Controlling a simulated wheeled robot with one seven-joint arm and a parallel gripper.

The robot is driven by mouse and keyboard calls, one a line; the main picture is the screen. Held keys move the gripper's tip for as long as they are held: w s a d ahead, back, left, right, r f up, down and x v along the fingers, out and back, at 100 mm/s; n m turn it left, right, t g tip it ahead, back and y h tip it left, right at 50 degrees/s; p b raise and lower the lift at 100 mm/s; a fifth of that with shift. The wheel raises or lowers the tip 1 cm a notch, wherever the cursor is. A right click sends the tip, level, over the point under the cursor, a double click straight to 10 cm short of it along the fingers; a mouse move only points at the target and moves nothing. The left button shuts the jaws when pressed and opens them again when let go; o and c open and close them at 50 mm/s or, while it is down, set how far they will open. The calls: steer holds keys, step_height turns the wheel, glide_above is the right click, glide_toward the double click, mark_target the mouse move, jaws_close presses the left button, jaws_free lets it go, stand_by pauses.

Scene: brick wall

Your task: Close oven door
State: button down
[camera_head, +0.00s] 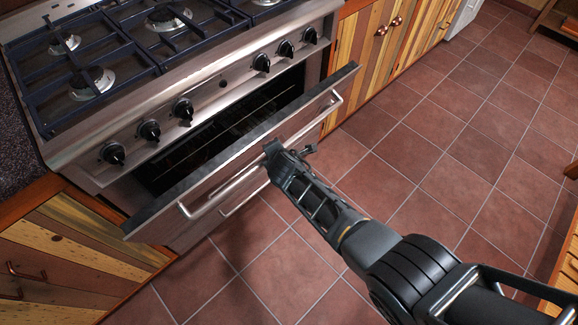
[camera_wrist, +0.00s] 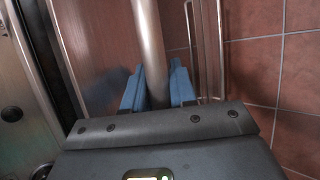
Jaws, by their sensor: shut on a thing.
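The oven door (camera_head: 240,160) is partly open, tilted out from the top of the oven (camera_head: 180,95). A gap shows the dark oven inside with racks. A long metal handle (camera_head: 225,189) runs across the door's front. My gripper (camera_head: 272,152) reaches the handle near its middle. In the wrist view, the two blue fingers (camera_wrist: 159,92) stand on either side of the handle bar (camera_wrist: 149,45), shut on it. The door's steel face (camera_wrist: 95,45) fills the left of that view. The fingertips are partly hidden in the head view.
Burners and grates (camera_head: 90,75) top the stove, with black knobs (camera_head: 183,109) along its front. Wooden cabinets (camera_head: 375,40) stand on both sides. A lower handle shows below the door. The tiled floor (camera_head: 420,140) in front is clear.

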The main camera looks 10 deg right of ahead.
steer(key=shift+g+h, duration=0.6)
steer(key=shift+g, duration=0.3)
steer(key=w+a+r+b, duration=0.1)
steer(key=w+a+b, duration=0.1)
steer(key=w, duration=0.1)
steer(key=w+a+b, duration=0.2)
steer(key=w+b, duration=0.1)
steer(key=w+a+r+b, duration=0.1)
steer(key=w+a+b, duration=0.1)
steer(key=shift+w+r, duration=0.35)
steer(key=shift+w, duration=0.05)
steer(key=shift+w+a+r+b, duration=0.25)
steer(key=shift+w+a+b, duration=0.2)
steer(key=shift+w+b, duration=0.5)
steer(key=shift+s, duration=0.2)
steer(key=c, duration=1.1)
jaws_free()
steer(key=shift+o, duration=0.4)
steer(key=shift+w+r, duration=0.1)
steer(key=shift+a+r, duration=0.1)
